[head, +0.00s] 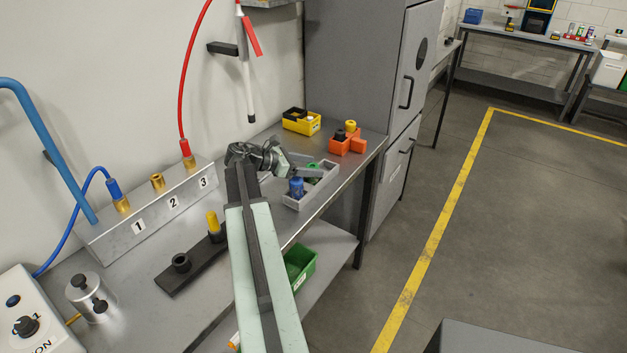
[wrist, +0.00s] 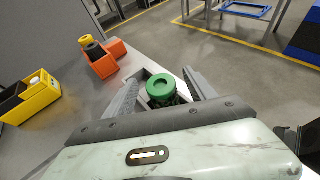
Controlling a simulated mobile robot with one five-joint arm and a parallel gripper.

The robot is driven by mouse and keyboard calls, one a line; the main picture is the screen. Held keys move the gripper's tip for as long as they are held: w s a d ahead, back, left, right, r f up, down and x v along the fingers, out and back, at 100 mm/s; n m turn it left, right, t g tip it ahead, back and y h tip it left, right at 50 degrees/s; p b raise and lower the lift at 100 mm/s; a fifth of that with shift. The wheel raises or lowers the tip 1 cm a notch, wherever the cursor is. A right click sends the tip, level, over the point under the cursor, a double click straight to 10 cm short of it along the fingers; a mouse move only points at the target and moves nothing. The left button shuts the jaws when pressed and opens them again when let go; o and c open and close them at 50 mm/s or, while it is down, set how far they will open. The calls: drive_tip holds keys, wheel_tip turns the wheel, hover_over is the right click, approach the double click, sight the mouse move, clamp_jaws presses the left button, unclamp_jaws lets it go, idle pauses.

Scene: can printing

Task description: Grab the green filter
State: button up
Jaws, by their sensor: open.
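In the head view the green filter (head: 313,169) is mostly hidden by my gripper (head: 306,168), which is over the grey bin (head: 320,188) on the workbench. A blue filter (head: 296,187) stands in the same bin, nearer the front. The lower part of the green filter is hidden.
Behind the grey bin are an orange bin (head: 346,147) with black and yellow pieces and a yellow bin (head: 302,123). A grey cabinet (head: 350,60) stands behind the bench. A black holder (head: 190,262) with a yellow piece (head: 213,222) lies left of my arm.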

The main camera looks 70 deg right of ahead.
drive_tip(key=shift+s+d+f, duration=0.25)
drive_tip(key=shift+s+d, duration=0.15)
drive_tip(key=shift+s, duration=0.05)
clamp_jaws()
drive_tip(key=shift+r, duration=0.1)
wheel_tip(320, 180, up, 10)
drive_tip(key=p, duration=1)
